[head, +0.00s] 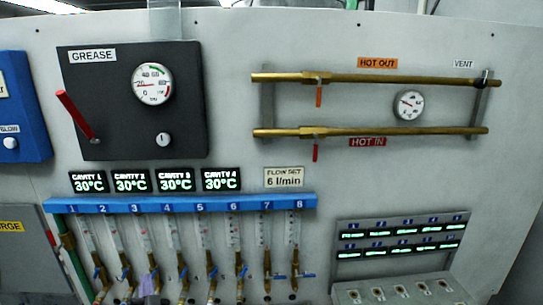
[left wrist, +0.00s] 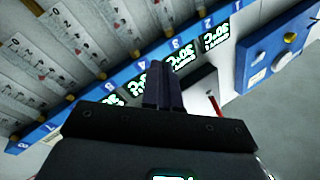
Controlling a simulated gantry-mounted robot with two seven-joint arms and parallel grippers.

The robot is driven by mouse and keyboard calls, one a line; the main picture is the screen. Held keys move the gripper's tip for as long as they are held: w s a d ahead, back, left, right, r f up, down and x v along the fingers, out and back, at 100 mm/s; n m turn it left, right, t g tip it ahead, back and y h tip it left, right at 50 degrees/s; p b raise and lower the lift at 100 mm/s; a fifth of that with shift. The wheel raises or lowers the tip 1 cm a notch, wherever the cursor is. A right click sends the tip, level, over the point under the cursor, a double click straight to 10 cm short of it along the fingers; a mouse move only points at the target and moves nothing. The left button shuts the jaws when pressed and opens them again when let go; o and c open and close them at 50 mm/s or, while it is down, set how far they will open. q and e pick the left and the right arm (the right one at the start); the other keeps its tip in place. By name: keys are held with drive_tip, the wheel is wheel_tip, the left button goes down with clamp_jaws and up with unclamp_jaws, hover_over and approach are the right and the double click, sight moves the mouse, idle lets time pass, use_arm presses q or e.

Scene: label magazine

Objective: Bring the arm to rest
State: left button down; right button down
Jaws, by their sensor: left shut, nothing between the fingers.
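My left gripper (left wrist: 163,78) shows in the left wrist view. Its two dark fingers lie together, shut, with nothing between them. They stand in front of the row of green cavity displays (left wrist: 181,64) and point toward the blue numbered strip (left wrist: 185,44). I cannot tell how far they are from the panel. In the head view I cannot clearly make out the left gripper; a small pale lilac shape near the bottom edge is too unclear to name. My right gripper is in neither view.
In the head view, a black grease panel (head: 107,115) carries a red lever (head: 75,113) that sticks out. Below the blue strip (head: 180,205) hang several flow tubes with valves. Brass pipes (head: 375,78) with handles run at upper right.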

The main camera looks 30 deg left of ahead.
use_arm(q)
drive_tip(key=s+d+f+m+h, duration=0.25)
drive_tip(key=d+f+h, duration=0.35)
drive_tip(key=d+f, duration=0.3)
drive_tip(key=s+d+f+m+h, duration=0.1)
drive_tip(key=d+f+m+h, duration=0.45)
drive_tip(key=d, duration=0.65)
drive_tip(key=s+d+f+g+h, duration=0.1)
drive_tip(key=s+d+g+h, duration=0.15)
drive_tip(key=d, duration=0.45)
drive_tip(key=s+d+f+g+h, duration=0.1)
drive_tip(key=s+d+f+h, duration=0.1)
drive_tip(key=s+d+h, duration=0.3)
drive_tip(key=s+d+f+n+g+y, duration=0.1)
drive_tip(key=s+d+g+y, duration=0.1)
drive_tip(key=s+g, duration=0.25)
wheel_tip(320, 180, up, 13)
drive_tip(key=p, duration=1.3)
drive_tip(key=shift+d+r+t, duration=0.15)
drive_tip(key=shift+t, duration=0.25)
